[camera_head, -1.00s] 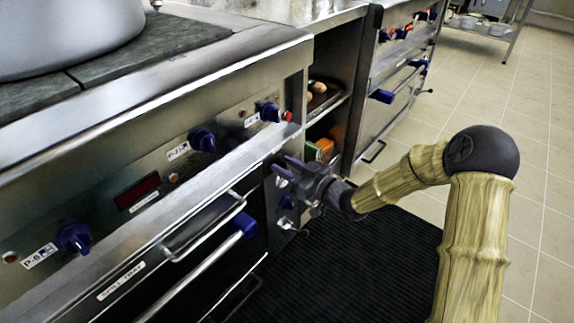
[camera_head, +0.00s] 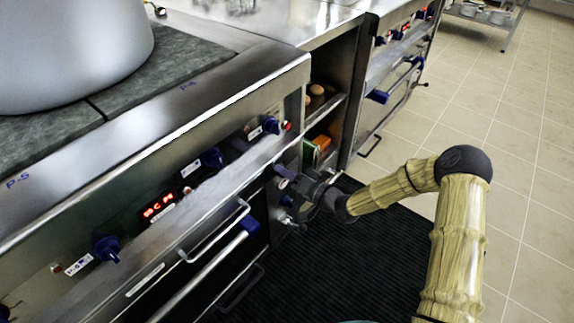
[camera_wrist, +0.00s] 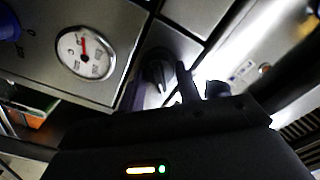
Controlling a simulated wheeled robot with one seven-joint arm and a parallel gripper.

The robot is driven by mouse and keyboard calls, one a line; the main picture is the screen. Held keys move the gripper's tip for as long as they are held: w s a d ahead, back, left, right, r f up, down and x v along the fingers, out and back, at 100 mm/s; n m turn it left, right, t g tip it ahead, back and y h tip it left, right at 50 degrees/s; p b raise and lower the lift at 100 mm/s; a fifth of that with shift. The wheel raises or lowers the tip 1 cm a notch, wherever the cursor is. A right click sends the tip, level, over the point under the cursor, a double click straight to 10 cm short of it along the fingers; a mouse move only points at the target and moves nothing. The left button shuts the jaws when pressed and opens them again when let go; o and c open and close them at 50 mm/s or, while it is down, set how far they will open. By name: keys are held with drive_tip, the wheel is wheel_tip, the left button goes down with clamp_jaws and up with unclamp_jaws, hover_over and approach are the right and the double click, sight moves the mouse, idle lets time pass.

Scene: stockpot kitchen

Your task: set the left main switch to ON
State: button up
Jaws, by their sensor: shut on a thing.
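My gripper (camera_head: 292,180) is shut at the steel panel at the right end of the stove front, below the control strip. It is on the left main switch, whose handle is mostly hidden by the fingers. In the wrist view the gripper (camera_wrist: 172,84) shows dark fingers close together against the panel, in deep shadow and glare; the switch's marks cannot be read. The display (camera_head: 158,207) on the control strip glows red with characters.
A round dial gauge (camera_wrist: 85,52) sits beside the fingers. Blue knobs (camera_head: 212,158) line the control strip, and an oven handle (camera_head: 215,232) juts out below. A large pot (camera_head: 75,50) stands on the stove. The dark floor mat (camera_head: 345,250) is clear.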

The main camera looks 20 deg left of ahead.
drive_tip(key=m+p, duration=0.2)
drive_tip(key=m, duration=0.6)
drive_tip(key=shift+f+p, duration=0.2)
drive_tip(key=shift+p, duration=0.15)
drive_tip(key=o, duration=0.9)
drive_tip(key=shift+o, duration=0.2)
drive_tip(key=p+v, duration=0.3)
drive_tip(key=v, duration=1.4)
drive_tip(key=shift+d, duration=0.25)
